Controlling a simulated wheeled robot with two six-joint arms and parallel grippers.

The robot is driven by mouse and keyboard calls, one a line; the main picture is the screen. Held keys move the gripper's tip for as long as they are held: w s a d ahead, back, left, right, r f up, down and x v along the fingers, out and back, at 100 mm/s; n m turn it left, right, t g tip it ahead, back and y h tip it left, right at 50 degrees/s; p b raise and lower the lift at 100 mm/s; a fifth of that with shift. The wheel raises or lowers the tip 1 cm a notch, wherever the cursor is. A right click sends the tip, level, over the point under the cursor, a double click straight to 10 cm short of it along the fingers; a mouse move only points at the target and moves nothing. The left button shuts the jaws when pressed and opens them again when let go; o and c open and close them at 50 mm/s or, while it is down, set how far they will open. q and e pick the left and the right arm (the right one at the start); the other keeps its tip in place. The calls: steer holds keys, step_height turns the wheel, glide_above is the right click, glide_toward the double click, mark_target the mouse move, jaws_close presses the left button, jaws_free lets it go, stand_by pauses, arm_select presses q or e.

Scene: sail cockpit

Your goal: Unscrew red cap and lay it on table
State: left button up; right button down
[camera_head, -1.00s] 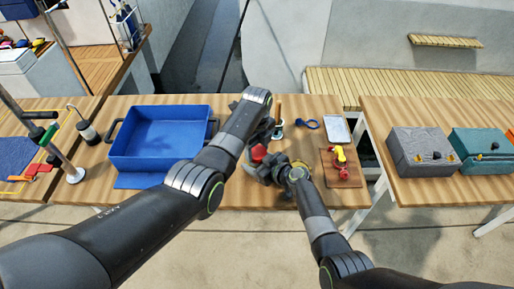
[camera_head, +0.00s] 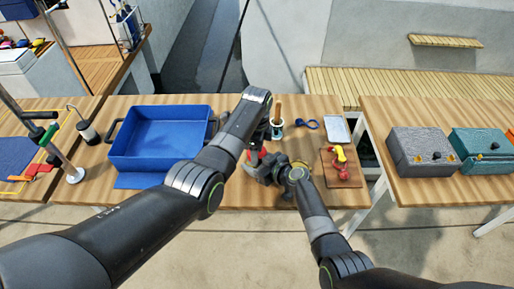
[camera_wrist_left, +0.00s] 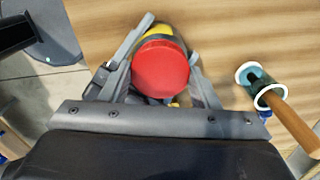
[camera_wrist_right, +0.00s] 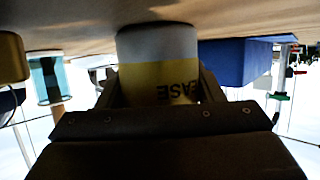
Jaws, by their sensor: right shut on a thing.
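A red cap (camera_wrist_left: 160,68) sits on top of a white-and-yellow container; it shows small in the head view (camera_head: 254,158). My left gripper (camera_wrist_left: 163,62) is over it, with one finger on each side of the cap and narrow gaps beside it, so it looks open. The container (camera_wrist_right: 158,62), with a yellow band and part of a word, fills the right wrist view, where the cap is out of sight. My right gripper (camera_wrist_right: 158,92) is shut on the container's body. In the head view my arms partly hide the container.
A blue bin (camera_head: 160,140) stands at left on the table. A cup with a wooden-handled tool (camera_head: 277,128), a blue ring-shaped item (camera_head: 307,124), a pale tray (camera_head: 338,129) and a brown board (camera_head: 345,179) lie to the right. Bare wood shows between them.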

arm_select(q)
steer(key=o, duration=0.4)
steer(key=shift+o, duration=0.2)
steer(key=shift+r, duration=2.25)
steer(key=shift+c, duration=0.4)
steer(key=r+m, duration=0.2)
steer(key=m, duration=0.1)
steer(key=shift+m, duration=0.3)
steer(key=r+m, duration=0.1)
steer(key=m, duration=0.2)
steer(key=shift+r, duration=0.15)
steer(key=shift+f, duration=3.95)
